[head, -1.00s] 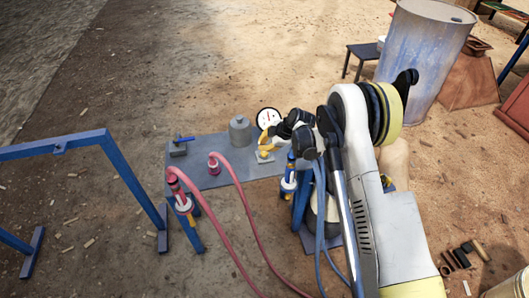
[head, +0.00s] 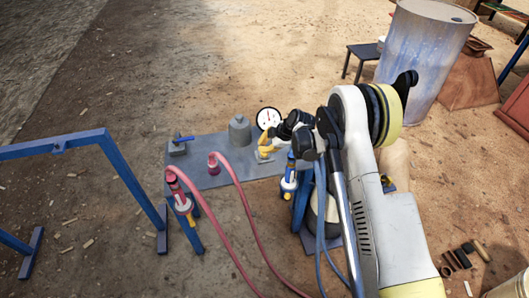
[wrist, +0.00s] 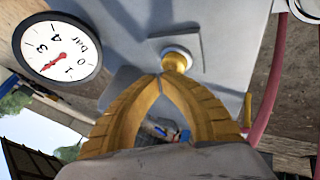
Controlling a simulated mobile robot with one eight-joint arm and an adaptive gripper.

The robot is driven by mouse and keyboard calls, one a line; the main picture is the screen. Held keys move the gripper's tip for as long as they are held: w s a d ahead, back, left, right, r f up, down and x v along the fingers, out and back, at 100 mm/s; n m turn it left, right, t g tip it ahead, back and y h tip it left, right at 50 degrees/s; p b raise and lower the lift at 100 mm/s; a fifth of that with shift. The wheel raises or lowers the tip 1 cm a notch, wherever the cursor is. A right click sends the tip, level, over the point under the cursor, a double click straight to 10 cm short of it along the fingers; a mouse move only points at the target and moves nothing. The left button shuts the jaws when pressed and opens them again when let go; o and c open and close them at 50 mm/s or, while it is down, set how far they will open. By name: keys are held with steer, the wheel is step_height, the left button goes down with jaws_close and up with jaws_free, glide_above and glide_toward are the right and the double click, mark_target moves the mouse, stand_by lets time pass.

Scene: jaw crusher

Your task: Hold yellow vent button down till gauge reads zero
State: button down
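The yellow vent button (wrist: 177,61) sits in a pale round collar on the grey plate in the wrist view. My gripper (wrist: 160,77) has yellow fingers whose tips meet, with nothing between them. The tips appear just beside and below the button in the picture; I cannot tell whether they touch it. The round white gauge (wrist: 57,48) is at the upper left, its red needle around 2 bar, away from zero. In the head view, the gauge (head: 268,118) stands behind my gripper (head: 262,150), and the button is not clearly visible.
The grey bench plate (head: 214,181) carries a grey cylinder (head: 240,131) and a blue-handled valve (head: 180,140). Red hoses (head: 240,200) run in front of it. A blue frame (head: 125,165) stands at left. A large drum (head: 425,60) is behind at right.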

steer(key=shift+f, duration=0.55)
stand_by(3.2)
steer(key=shift+r+p, duration=0.4)
steer(key=shift+r, duration=0.6)
steer(key=shift+r+p, duration=1.1)
steer(key=shift+r, duration=1.4)
